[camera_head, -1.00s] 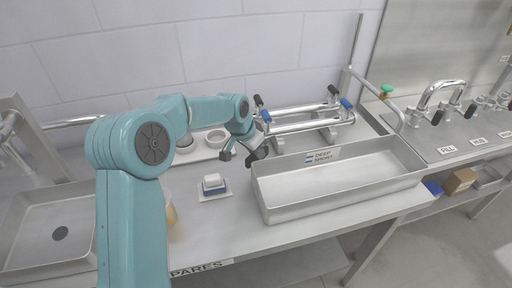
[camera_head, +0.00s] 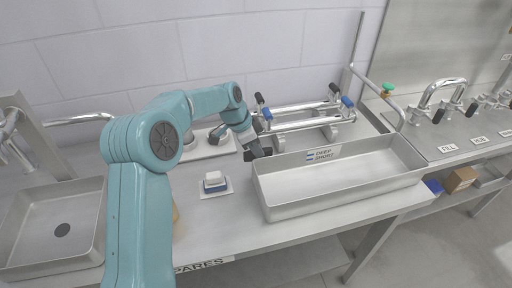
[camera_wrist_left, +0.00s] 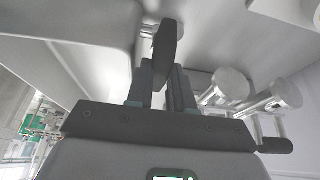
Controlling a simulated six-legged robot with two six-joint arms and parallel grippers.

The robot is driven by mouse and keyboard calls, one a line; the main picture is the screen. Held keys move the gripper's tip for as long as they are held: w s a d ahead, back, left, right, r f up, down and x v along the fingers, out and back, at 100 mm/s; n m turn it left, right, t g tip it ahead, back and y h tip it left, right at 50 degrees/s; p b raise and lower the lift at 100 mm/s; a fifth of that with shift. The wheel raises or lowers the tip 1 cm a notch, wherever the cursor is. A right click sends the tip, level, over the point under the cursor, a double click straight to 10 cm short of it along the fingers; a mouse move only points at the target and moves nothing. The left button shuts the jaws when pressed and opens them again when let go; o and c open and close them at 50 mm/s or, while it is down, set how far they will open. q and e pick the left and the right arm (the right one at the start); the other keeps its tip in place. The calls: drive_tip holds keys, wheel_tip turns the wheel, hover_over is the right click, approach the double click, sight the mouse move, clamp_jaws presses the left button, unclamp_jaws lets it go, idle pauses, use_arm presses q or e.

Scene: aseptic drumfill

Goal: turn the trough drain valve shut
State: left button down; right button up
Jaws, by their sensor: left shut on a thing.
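The steel trough (camera_head: 345,203) stands on the bench in the head view, with a "DEEP SHORT" label at its back rim. My left gripper (camera_head: 258,151) is at the trough's left end. In the left wrist view the left gripper (camera_wrist_left: 163,82) is shut on a dark, flat lever, the drain valve handle (camera_wrist_left: 167,42). The lever sticks out beyond the fingertips beside the pale trough wall (camera_wrist_left: 85,22). The valve body is mostly hidden, and I cannot tell the valve's setting. My right gripper is not in view.
Steel rails with blue and black ends (camera_head: 300,122) stand behind the trough. A small white-and-blue block (camera_head: 214,182) lies on the bench left of it. A sink (camera_head: 60,225) is at far left. Taps (camera_head: 440,105) stand at right. The bench front is fairly clear.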

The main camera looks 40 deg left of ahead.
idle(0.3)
use_arm(q)
drive_tip(key=c, duration=1)
unclamp_jaws()
drive_tip(key=shift+w+f, duration=0.1)
